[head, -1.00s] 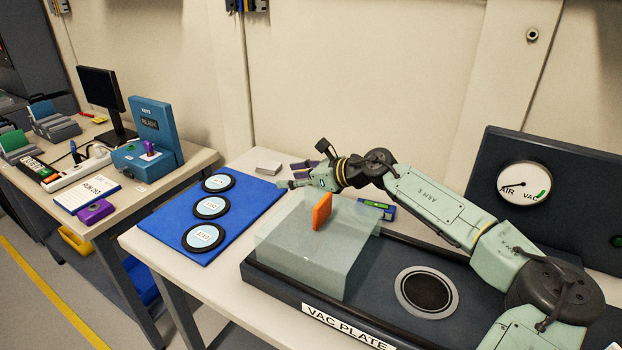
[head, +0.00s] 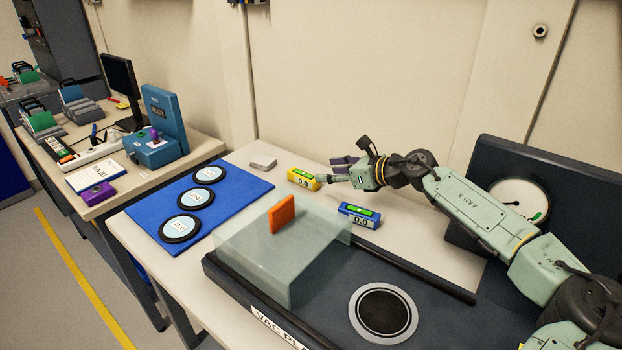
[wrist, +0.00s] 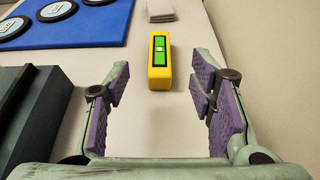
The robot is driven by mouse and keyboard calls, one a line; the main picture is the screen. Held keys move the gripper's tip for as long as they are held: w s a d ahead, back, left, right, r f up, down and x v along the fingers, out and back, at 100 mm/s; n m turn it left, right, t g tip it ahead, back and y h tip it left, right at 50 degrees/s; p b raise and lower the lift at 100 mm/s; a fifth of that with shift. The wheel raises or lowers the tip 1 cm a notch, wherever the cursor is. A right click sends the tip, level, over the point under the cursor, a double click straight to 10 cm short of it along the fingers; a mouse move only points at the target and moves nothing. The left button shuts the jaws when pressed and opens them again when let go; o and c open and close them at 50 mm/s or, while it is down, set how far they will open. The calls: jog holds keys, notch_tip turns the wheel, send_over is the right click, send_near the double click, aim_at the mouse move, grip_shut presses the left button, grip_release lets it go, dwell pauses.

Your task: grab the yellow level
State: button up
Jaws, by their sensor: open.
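The yellow level (head: 303,179) lies on the pale bench top behind the clear block, with a green display on top and a "0.0" readout on its side. In the wrist view the yellow level (wrist: 160,65) lies just beyond and between the fingers, lengthwise to them. My gripper (head: 338,170) is open and empty, low over the bench to the right of the level. In the wrist view my gripper (wrist: 160,85) shows purple pads spread wide, with the level not between them. A blue level (head: 359,215) with a similar green display sits nearer, below my arm.
A clear block (head: 265,262) with an orange handle (head: 282,214) stands on the dark vacuum plate (head: 330,325). A blue mat (head: 222,212) with several round discs lies left. A small grey stack (head: 263,163) sits behind the yellow level.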

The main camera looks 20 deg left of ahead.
aim_at(302, 173)
jog(key=x, duration=0.4)
jog(key=shift+a, duration=0.2)
jog(key=x, duration=0.5)
jog(key=shift+w+a+f, duration=0.15)
jog(key=shift+f, duration=0.2)
jog(key=shift+c, duration=0.5)
grip_shut()
